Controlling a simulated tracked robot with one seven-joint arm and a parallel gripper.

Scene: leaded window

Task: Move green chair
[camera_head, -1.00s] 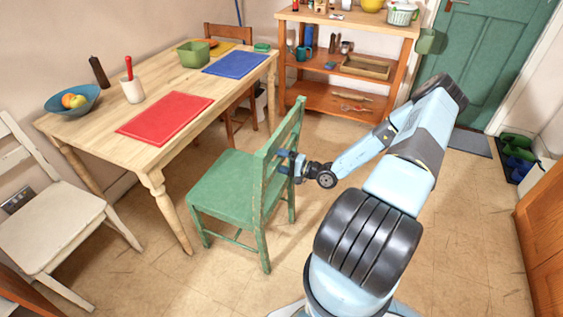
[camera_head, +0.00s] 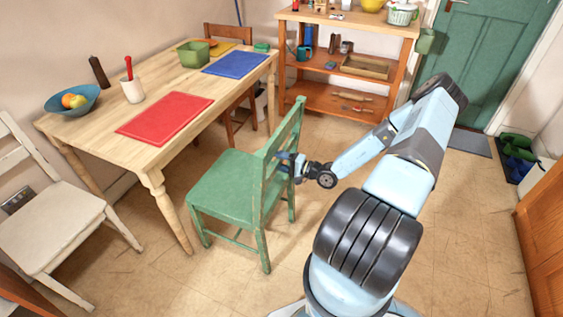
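The green chair (camera_head: 226,187) stands upright on the tiled floor, at the right side of the wooden table. Its backrest faces my arm and its seat points toward the table. My gripper (camera_head: 284,163) is at the right side of the chair's backrest, with its blue fingers at the slats. The fingertips are partly hidden by the backrest, so I cannot tell whether they are closed on a slat.
The wooden table (camera_head: 190,82) holds a red mat (camera_head: 165,117), a blue mat (camera_head: 235,64) and a fruit bowl (camera_head: 72,99). A white chair (camera_head: 50,225) stands at the left. A shelf (camera_head: 340,93) is at the back. Floor at the lower right is clear.

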